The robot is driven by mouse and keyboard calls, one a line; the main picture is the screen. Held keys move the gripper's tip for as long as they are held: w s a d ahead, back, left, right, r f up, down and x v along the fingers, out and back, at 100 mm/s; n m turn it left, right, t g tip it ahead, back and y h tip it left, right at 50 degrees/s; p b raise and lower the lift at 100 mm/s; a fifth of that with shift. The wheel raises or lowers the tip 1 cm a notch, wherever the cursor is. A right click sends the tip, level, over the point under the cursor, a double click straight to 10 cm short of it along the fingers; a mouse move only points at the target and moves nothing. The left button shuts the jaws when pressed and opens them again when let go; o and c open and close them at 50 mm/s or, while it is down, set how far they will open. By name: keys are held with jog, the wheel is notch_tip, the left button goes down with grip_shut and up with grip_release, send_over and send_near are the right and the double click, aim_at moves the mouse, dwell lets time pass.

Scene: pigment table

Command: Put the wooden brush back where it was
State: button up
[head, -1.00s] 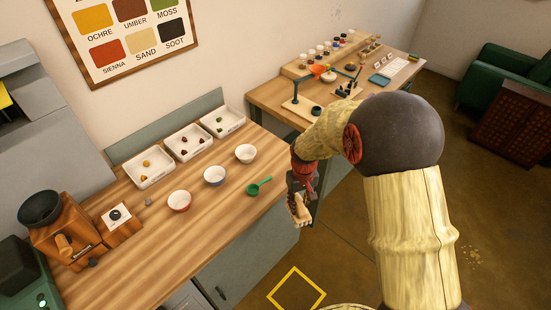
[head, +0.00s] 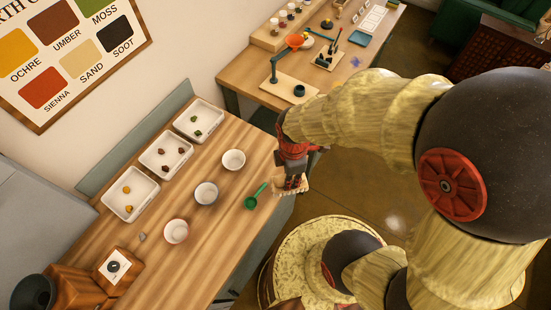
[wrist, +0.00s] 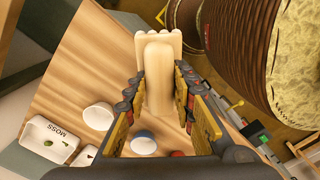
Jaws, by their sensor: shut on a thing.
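My gripper (head: 292,166) is shut on the pale wooden brush (wrist: 158,72). In the wrist view the brush sits between both fingers, with its scalloped wide end at the top of the picture. Part of the brush is hidden by the fingers. I cannot tell its exact height over the table edge.
Three small bowls, one of them white (head: 233,160), stand left of the scoop. Three white trays (head: 131,211) with pigment lumps line the back. A grinder stands at lower left.

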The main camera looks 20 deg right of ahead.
jog(key=w+f, duration=0.3)
jog(key=w, duration=0.1)
jog(key=w+f, duration=0.3)
jog(key=w, duration=0.1)
jog(key=w+d+f+b, duration=0.1)
jog(key=w+f, duration=0.2)
jog(key=w, duration=0.1)
jog(key=shift+f, duration=1.55)
jog(key=shift+f, duration=0.1)
jog(key=shift+f, duration=0.15)
jog(key=o, duration=1.1)
